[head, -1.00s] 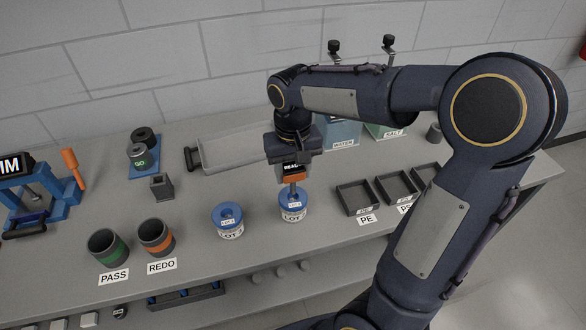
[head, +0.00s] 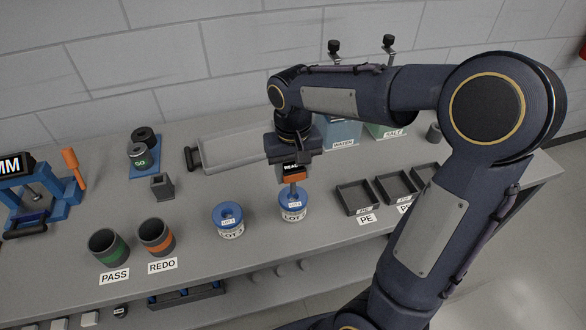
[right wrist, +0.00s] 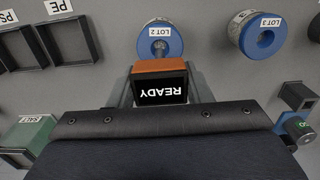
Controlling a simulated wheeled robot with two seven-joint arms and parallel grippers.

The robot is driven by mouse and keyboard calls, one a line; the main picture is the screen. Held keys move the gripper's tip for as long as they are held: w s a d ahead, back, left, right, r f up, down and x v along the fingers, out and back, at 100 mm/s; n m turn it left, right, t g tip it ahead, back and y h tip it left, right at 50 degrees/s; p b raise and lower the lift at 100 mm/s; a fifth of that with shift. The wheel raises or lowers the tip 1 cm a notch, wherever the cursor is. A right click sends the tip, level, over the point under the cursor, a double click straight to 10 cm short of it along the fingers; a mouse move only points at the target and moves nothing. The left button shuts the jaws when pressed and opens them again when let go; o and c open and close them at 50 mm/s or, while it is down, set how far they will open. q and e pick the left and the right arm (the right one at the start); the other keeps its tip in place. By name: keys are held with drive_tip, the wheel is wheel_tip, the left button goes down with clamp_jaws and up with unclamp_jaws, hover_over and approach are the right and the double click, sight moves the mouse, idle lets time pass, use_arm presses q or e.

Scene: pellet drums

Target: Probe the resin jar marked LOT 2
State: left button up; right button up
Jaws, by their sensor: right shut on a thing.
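The LOT 2 jar (right wrist: 176,42) has a blue ring top and a white label; it also shows in the head view (head: 293,212), on the bench. My right gripper (head: 293,163) is above it, shut on an orange and black probe (head: 292,178). The probe's display (right wrist: 163,90) reads READY in the right wrist view. Its grey shaft points down and reaches the opening in the jar's blue top. How deep the tip sits is hidden. A similar jar, LOT 3 (right wrist: 262,37), stands beside it, to the left in the head view (head: 228,222). My left gripper is not in view.
PASS (head: 109,249) and REDO (head: 156,240) cups stand at the front left. Small black trays (head: 352,205) lie right of the jars. A grey tray (head: 235,153) and WATER (head: 340,133) and SALT (head: 388,130) containers are behind. A blue stand (head: 40,205) is far left.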

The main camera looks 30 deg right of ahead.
sight(293, 193)
drive_tip(key=shift+f+b, duration=2.3)
drive_tip(key=shift+f, duration=0.85)
idle(0.6)
drive_tip(key=o, duration=1.1)
drive_tip(key=shift+c, duration=0.2)
wheel_tip(293, 193, up, 8)
drive_tip(key=s+a+f+t+y, duration=0.2)
drive_tip(key=s, duration=0.6)
drive_tip(key=s+a+f+n+t+y, duration=0.1)
drive_tip(key=s+a+f+t, duration=0.1)
drive_tip(key=s, duration=0.7)
drive_tip(key=shift+t+y, duration=0.4)
drive_tip(key=shift+t, duration=0.4)
